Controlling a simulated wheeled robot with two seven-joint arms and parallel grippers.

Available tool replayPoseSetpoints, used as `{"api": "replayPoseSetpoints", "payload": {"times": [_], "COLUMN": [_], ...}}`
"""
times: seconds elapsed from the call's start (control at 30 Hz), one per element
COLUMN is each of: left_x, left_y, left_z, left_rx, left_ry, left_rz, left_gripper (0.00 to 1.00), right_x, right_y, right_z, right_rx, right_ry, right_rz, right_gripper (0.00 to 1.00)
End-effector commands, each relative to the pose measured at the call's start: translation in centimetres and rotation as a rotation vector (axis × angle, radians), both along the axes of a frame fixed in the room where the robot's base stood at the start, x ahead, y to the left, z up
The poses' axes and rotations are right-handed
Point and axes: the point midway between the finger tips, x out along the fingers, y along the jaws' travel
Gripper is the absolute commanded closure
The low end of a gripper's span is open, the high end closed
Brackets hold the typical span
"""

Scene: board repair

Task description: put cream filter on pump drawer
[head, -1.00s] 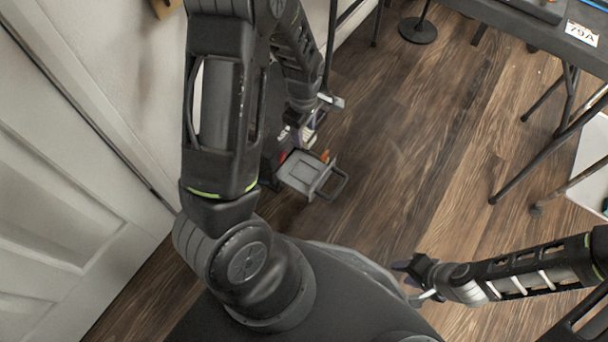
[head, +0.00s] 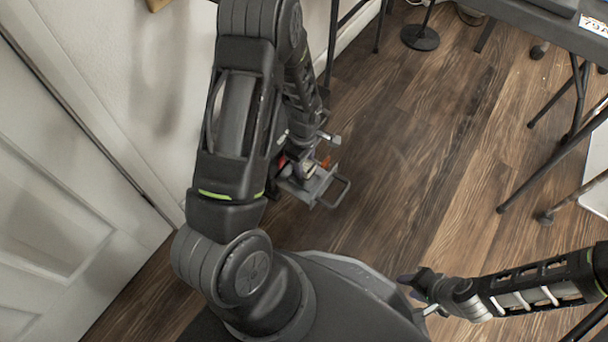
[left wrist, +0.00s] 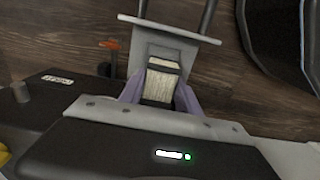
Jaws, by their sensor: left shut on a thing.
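My left gripper (left wrist: 160,92) is shut on the cream filter (left wrist: 159,88), a pleated cream block with dark ends, between its purple fingertips. The grey pump drawer (left wrist: 170,29) is pulled out, and the filter is over its tray in the left wrist view. I cannot tell whether the filter touches the tray. In the head view the drawer (head: 322,189) shows with its handle, and my left gripper (head: 300,168) is over it, partly hidden by my arm. My right gripper (head: 417,293) is at the lower right, its fingers apart and empty, far from the drawer.
An orange-red part (left wrist: 109,45) stands beside the drawer. The pump body is mostly hidden behind my left arm. A table (head: 545,22) with thin legs stands at upper right, and a round black stand base (head: 420,38) is on the floor. The wooden floor right of the drawer is clear.

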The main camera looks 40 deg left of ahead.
Motion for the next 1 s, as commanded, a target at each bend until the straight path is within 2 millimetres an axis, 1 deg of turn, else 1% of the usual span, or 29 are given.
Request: {"api": "replayPoseSetpoints", "payload": {"times": [0.03, 0.07, 0.37, 0.47, 0.6, 0.7, 1.0], "left_x": [0.0, 0.0, 0.0, -0.1, -0.1, 0.0, 0.0], "left_y": [0.0, 0.0, 0.0, 0.0, 0.0, 0.0, 0.0], "left_z": [-0.5, -0.6, -0.6, -1.5, -3.7, -4.4, -4.4], "left_rx": [0.0, 0.0, 0.0, 0.0, -0.001, 0.0, 0.0], "left_ry": [0.0, 0.0, 0.0, 0.002, 0.002, 0.001, 0.0], "left_rz": [0.001, 0.001, 0.0, 0.0, -0.001, 0.001, 0.0], "left_gripper": [1.0, 1.0, 1.0, 1.0, 1.0, 1.0, 1.0], "right_x": [0.0, 0.1, 0.1, 0.1, 0.2, 0.3, 0.3], "right_y": [0.0, 0.0, 0.0, 0.0, 0.1, 0.1, 0.1], "right_z": [-0.3, -0.3, -0.2, -0.7, -1.8, -2.1, -2.0], "right_rx": [0.0, 0.0, 0.0, -0.001, -0.001, -0.002, -0.002], "right_ry": [-0.001, -0.001, -0.001, -0.003, -0.006, -0.008, -0.009], "right_rz": [0.0, 0.0, 0.001, 0.0, -0.002, -0.003, -0.003], "right_gripper": [0.64, 0.64, 0.64, 0.64, 0.64, 0.64, 0.64]}}
